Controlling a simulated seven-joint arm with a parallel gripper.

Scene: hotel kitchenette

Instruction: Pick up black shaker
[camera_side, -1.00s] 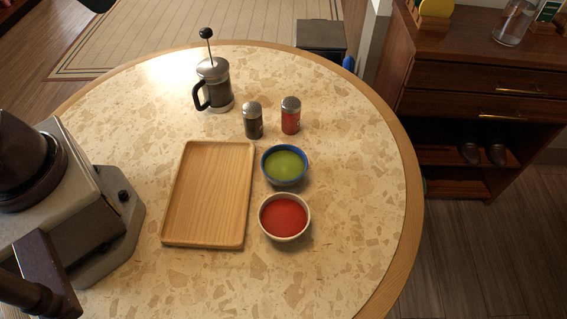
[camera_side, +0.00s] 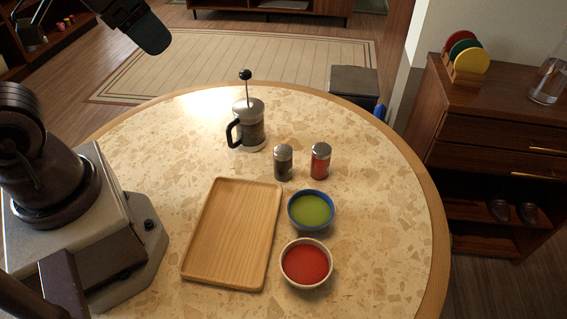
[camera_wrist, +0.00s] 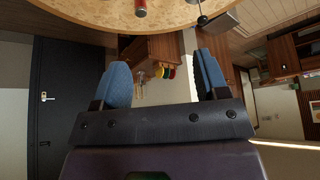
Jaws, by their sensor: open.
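The black shaker (camera_side: 283,164), dark with a silver cap, stands upright on the round table, left of a red shaker (camera_side: 320,162) and apart from it. My gripper (camera_wrist: 164,78) is open and empty, its two blue fingers wide apart in the wrist view. In the side view part of it shows at the top left, high up and well away from the black shaker. The red shaker also shows at the top edge of the wrist view (camera_wrist: 140,8). I cannot make out the black shaker in that view.
A French press (camera_side: 249,124) stands behind and left of the black shaker. A blue bowl of green (camera_side: 312,210), a white bowl of red (camera_side: 306,264) and an empty wooden tray (camera_side: 232,235) are nearer. The table's right side is clear. A wooden cabinet (camera_side: 490,130) stands beyond.

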